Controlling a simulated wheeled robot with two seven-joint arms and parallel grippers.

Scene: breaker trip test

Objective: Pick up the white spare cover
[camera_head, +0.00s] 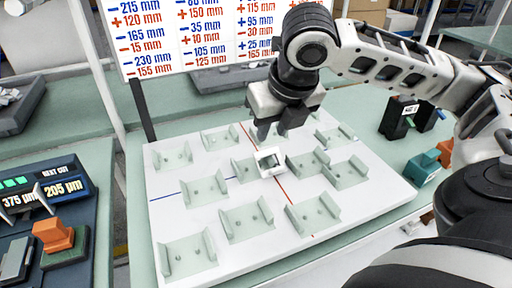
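A small white square cover-like piece (270,161) with a darker centre sits tilted near the middle of the white board (165,218). I cannot tell for sure that it is the spare cover. My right gripper (273,132) reaches in from the right and points down just above and behind this piece. Its dark fingertips look apart, with nothing seen between them. My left gripper is not in view.
Several pale translucent brackets (246,221) stand on the board around the piece. A number chart (200,35) stands behind. A dark console (55,225) with displays and an orange block is at left. Black, teal and orange parts (421,170) lie at right.

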